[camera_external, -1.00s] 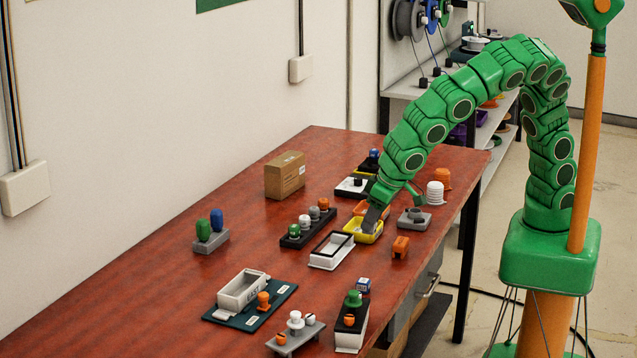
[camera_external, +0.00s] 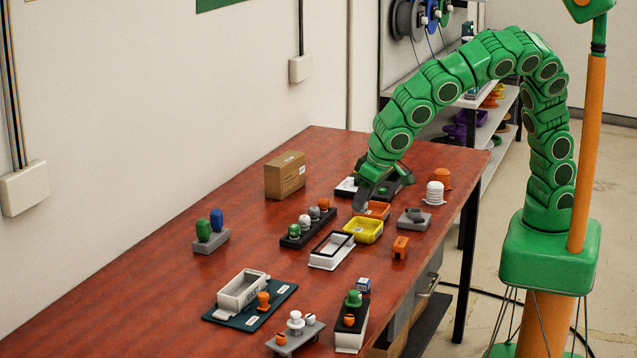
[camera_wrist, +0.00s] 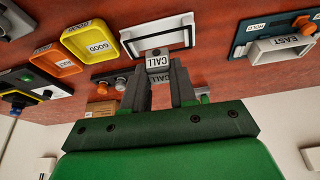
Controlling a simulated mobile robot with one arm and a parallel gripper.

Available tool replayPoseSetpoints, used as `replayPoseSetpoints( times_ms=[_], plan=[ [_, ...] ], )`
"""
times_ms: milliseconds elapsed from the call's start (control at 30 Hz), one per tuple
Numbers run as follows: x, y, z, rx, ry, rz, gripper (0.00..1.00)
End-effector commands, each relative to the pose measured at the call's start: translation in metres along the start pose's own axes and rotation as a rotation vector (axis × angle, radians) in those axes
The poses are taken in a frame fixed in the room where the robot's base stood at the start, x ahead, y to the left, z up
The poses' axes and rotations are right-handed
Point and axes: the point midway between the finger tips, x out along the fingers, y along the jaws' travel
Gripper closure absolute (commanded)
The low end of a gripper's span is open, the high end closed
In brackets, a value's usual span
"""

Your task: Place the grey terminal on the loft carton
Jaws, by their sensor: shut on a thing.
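My gripper (camera_external: 360,208) is shut on a small grey block with white CALL labels, the grey terminal (camera_wrist: 158,60). In the wrist view the terminal sits between the fingertips. In the external view the fingers point down beside the orange tray, and the held terminal is hard to make out. A brown carton (camera_external: 285,178), likely the loft carton, stands upright on the table to the left of my gripper, apart from it. It also shows in the wrist view (camera_wrist: 100,109), partly hidden behind the gripper; its label is unreadable.
A yellow tray (camera_external: 372,239) marked GOOD and an orange tray (camera_external: 377,208) are close to my gripper. A black rack of several pegs (camera_external: 291,241) stands in front of the carton. A white-framed tray (camera_external: 323,263) is nearer. Bare table surrounds the carton.

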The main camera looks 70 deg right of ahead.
Motion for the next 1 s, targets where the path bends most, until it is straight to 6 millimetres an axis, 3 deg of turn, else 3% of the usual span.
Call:
replayPoseSetpoints(
  times_ms=[100,567,1000],
  plan=[
    [0.004,0.017,-0.028,0.027,-0.003,0.008,1.00],
    [0.015,0.094,-0.123,0.113,-0.009,0.043,1.00],
    [0.017,0.193,-0.204,0.200,-0.005,0.078,1.00]
  ],
)
